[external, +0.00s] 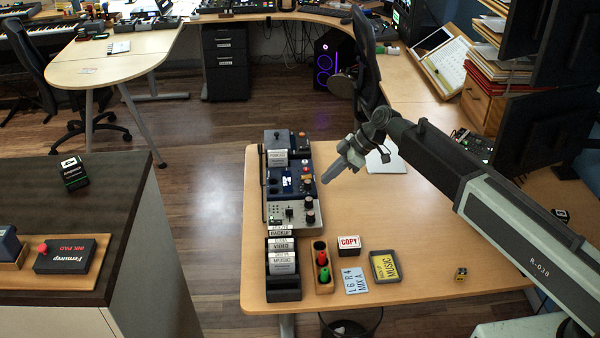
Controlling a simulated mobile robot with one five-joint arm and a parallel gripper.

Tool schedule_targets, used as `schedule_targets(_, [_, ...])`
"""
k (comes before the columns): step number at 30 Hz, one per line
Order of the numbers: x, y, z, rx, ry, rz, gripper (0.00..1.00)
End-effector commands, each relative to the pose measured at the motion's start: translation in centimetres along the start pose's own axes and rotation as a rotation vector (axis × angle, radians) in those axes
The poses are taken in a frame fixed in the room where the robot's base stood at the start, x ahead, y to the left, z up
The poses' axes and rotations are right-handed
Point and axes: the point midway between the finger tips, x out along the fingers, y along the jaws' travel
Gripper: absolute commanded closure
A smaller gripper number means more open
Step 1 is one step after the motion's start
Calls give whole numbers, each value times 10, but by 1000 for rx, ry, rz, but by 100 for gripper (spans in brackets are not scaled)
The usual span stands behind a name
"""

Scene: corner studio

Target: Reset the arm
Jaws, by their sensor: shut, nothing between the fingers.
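My arm reaches in from the right side of the external view, over the light wood table (420,240). My gripper (328,178) is at its end, above the table just right of the row of devices (290,180). The grey fingers point down and to the left and are shut with nothing between them. The gripper appears raised above the tabletop, apart from the devices.
Dark monitors (545,130) stand at right. The table's right middle is mostly clear.

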Motion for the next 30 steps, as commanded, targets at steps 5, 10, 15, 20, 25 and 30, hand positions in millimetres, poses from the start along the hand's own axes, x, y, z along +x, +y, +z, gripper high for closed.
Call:
schedule_targets(5, [-85, 28, 129, 159, -87, 118, 100])
schedule_targets(10, [-158, -4, 255, 499, -252, 211, 100])
schedule_targets(15, [-215, -78, 353, 990, -448, 343, 100])
schedule_targets(20, [-231, -109, 377, 1331, -546, 467, 100])
schedule_targets(25, [-231, -109, 377, 1438, -537, 496, 100])
schedule_targets(30, [-230, -109, 377, 1437, -535, 496, 100])
